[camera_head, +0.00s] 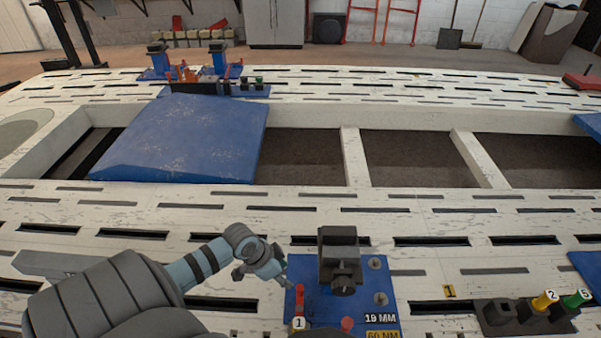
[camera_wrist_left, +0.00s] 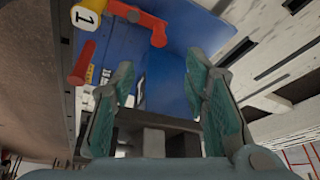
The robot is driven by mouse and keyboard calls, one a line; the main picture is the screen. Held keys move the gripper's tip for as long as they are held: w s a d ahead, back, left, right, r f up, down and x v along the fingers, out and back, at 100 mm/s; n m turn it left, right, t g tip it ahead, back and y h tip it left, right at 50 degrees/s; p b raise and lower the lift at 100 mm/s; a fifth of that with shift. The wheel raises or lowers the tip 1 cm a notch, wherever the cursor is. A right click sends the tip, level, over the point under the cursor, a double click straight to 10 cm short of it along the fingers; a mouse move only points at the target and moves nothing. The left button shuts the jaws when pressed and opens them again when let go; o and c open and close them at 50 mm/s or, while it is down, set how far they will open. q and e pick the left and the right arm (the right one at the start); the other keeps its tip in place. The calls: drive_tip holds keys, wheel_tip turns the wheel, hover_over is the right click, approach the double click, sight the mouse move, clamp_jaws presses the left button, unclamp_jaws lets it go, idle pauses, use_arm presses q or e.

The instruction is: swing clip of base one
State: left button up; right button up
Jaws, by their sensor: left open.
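Base one is a blue plate (camera_head: 306,267) on the near part of the white slotted bench, with a dark clamp block (camera_head: 339,255) standing on it. A red clip (camera_head: 299,301) lies along its left side near a tag marked 1 (camera_head: 299,323). In the left wrist view, a red bent part (camera_wrist_left: 157,35) sits against the blue plate (camera_wrist_left: 187,28), near the yellow tag marked 1 (camera_wrist_left: 86,18). My left gripper (camera_head: 272,270) is open just left of the plate. Its fingers (camera_wrist_left: 158,104) are spread, apart from the red part. My right gripper is out of view.
A black holder with yellow and green knobs (camera_head: 545,299) sits at right. A large blue panel (camera_head: 190,135) covers part of the bench opening behind. More blue fixtures (camera_head: 215,75) stand at the far edge. Bench top between is mostly clear.

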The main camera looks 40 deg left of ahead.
sight(300, 288)
use_arm(q)
drive_tip(key=b+x, duration=0.6)
drive_tip(key=x, duration=0.6)
drive_tip(key=shift+w+d+f, duration=0.15)
drive_tip(key=shift+d+f, duration=0.05)
drive_tip(key=shift+f, duration=0.15)
drive_tip(key=shift+w+d+f+b, duration=0.1)
drive_tip(key=shift+w+f+b, duration=0.15)
drive_tip(key=shift+f+b, duration=0.2)
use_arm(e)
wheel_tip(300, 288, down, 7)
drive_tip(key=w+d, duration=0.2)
use_arm(q)
drive_tip(key=shift+c, duration=0.5)
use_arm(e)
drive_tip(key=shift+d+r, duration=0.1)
use_arm(q)
clamp_jaws()
